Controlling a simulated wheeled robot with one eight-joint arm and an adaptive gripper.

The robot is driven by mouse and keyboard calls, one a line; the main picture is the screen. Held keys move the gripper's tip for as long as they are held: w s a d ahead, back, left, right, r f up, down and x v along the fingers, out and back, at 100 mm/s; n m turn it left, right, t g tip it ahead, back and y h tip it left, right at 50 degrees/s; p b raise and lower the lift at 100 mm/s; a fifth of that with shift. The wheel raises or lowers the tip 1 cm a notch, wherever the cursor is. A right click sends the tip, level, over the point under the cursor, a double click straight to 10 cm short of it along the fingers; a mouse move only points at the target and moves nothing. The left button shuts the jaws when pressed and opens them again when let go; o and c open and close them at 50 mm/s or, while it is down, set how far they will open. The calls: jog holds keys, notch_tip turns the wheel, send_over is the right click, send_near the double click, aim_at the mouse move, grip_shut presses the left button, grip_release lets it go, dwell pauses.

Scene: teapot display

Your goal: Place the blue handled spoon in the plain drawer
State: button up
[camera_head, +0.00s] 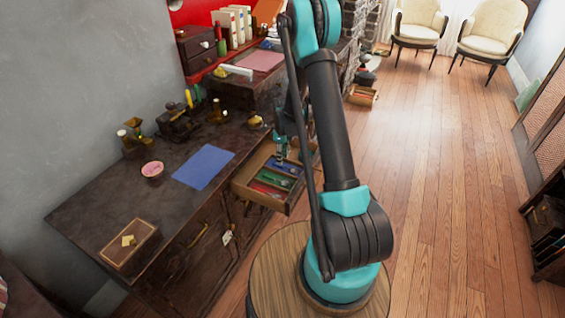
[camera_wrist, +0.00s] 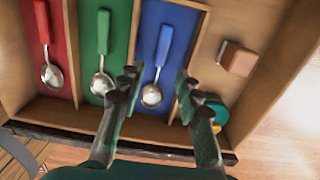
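The blue handled spoon (camera_wrist: 164,46) lies in the blue-lined compartment (camera_wrist: 187,32) of an open wooden drawer in the wrist view, its metal bowl toward my gripper. My gripper (camera_wrist: 158,77) is open, with one finger on each side of the spoon's line, and nothing is held between the fingers. I cannot tell how high it is above the spoon. The plain, unlined compartment (camera_wrist: 215,50) is just right of the blue one and holds a small brown block (camera_wrist: 237,58). In the head view my gripper (camera_head: 281,150) is over the open drawer (camera_head: 258,195).
A green handled spoon (camera_wrist: 103,35) and a red handled spoon (camera_wrist: 42,25) lie in their matching compartments on the left. Thin wooden dividers separate the compartments. The dark desk (camera_head: 95,205) holds a blue sheet (camera_head: 203,167), a pink bowl (camera_head: 152,169) and a box (camera_head: 129,243).

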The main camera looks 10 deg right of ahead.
aim_at(283, 166)
notch_tip(283, 166, up, 8)
jog(key=s+d+r+n+t, duration=0.2)
jog(key=s+d+r+n, duration=0.1)
jog(key=s+r+n, duration=0.9)
jog(key=s+d+f+n+t, duration=0.1)
jog(key=s+n+t, duration=0.1)
jog(key=s+n, duration=1.1)
jog(key=s, duration=0.5)
jog(key=shift+s, duration=0.25)
jog(key=shift+f, duration=0.1)
